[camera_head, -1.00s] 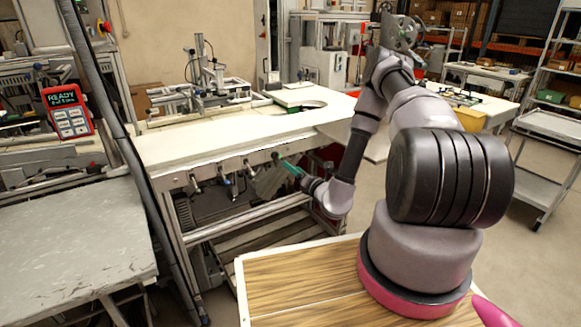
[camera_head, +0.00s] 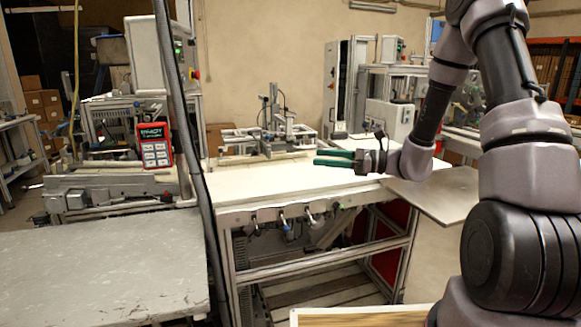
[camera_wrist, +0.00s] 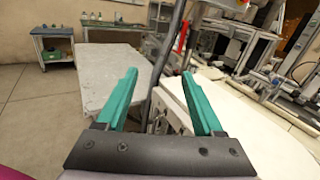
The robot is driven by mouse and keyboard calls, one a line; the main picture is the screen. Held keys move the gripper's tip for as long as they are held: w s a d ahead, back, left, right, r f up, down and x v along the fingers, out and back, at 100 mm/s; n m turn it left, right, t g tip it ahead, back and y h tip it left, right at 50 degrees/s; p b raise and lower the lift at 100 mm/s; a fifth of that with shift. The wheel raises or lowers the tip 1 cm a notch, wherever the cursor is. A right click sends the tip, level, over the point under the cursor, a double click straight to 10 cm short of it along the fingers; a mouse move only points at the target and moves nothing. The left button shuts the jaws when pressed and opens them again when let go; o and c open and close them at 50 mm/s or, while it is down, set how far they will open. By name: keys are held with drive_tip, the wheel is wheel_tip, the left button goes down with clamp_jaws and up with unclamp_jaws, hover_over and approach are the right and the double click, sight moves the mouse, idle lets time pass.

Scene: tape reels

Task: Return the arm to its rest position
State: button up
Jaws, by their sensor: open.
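My gripper (camera_head: 335,158) has teal fingers and is at the end of my grey and black arm, in front of the white workbench (camera_head: 255,184) in the head view. In the wrist view my gripper (camera_wrist: 160,85) shows two teal fingers spread wide apart with nothing between them. It points left in the head view, with the arm bent at the elbow. The fingers overlap the bench top in the picture; they look clear of it. No tape reel can be made out.
A grey table (camera_head: 100,265) stands at the left front. A dark pole (camera_head: 185,110) and a red handheld panel (camera_head: 155,145) stand between it and the machines. A fixture (camera_head: 268,138) sits at the back of the white bench. A grey side panel (camera_head: 445,195) extends right.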

drive_tip(key=s+d+r+n+g+h, duration=0.1)
drive_tip(key=s+r+n+g+h, duration=0.1)
drive_tip(key=s+r+n+h, duration=0.4)
drive_tip(key=s+d+r+n+g+h, duration=0.2)
drive_tip(key=s+n, duration=0.3)
drive_tip(key=s, duration=0.3)
drive_tip(key=s+d+r+n+t+h, duration=0.4)
drive_tip(key=s+d+r+t+h, duration=0.3)
drive_tip(key=d+r, duration=0.2)
drive_tip(key=d, duration=0.2)
drive_tip(key=shift+d+n, duration=0.3)
drive_tip(key=shift+d, duration=0.1)
